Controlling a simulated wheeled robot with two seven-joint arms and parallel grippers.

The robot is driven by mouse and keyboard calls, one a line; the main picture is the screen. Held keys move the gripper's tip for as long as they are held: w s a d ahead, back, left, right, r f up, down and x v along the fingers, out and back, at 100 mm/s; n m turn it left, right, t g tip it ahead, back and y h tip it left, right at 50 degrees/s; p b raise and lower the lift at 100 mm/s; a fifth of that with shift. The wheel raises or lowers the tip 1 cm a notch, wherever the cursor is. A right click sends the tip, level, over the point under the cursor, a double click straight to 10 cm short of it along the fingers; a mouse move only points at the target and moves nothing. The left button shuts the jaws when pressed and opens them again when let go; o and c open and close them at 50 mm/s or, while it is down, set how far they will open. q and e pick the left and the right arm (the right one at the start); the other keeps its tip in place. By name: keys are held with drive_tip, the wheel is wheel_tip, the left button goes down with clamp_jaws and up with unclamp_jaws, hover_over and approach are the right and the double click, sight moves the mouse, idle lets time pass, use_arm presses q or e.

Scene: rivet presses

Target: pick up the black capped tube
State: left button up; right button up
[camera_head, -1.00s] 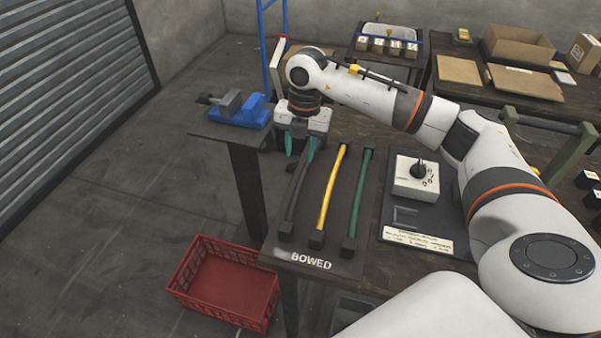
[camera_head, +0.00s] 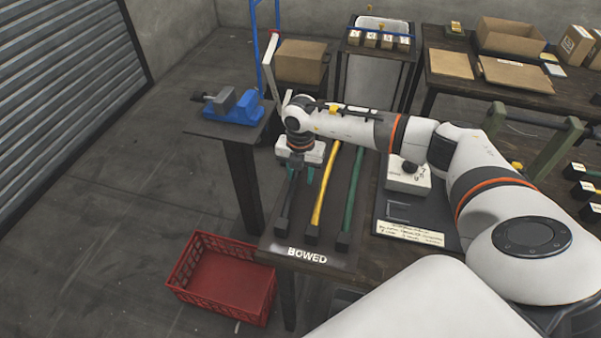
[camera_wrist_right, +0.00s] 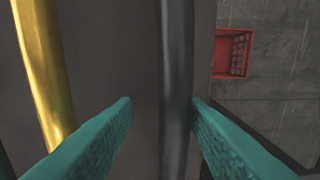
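The black capped tube (camera_head: 285,211) lies at the left of the dark board marked BOWED (camera_head: 268,243), with its square cap toward me. My right gripper (camera_head: 302,174) is over the tube's far part in the head view. In the right wrist view the black tube (camera_wrist_right: 177,70) runs between the two teal fingers of my right gripper (camera_wrist_right: 162,105). The fingers are open, one on each side of it, with a gap on the left. Whether they are level with the tube I cannot tell. My left gripper is out of view.
A yellow tube (camera_head: 320,208) lies right beside the black one, and a green tube (camera_head: 349,205) beyond it. A selector box (camera_head: 407,180) stands further right. A blue vise (camera_head: 235,107) is at the left. A red crate (camera_head: 222,280) sits on the floor.

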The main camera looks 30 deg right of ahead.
drive_tip(key=shift+f, duration=0.25)
clamp_jaws()
drive_tip(key=shift+r, duration=0.15)
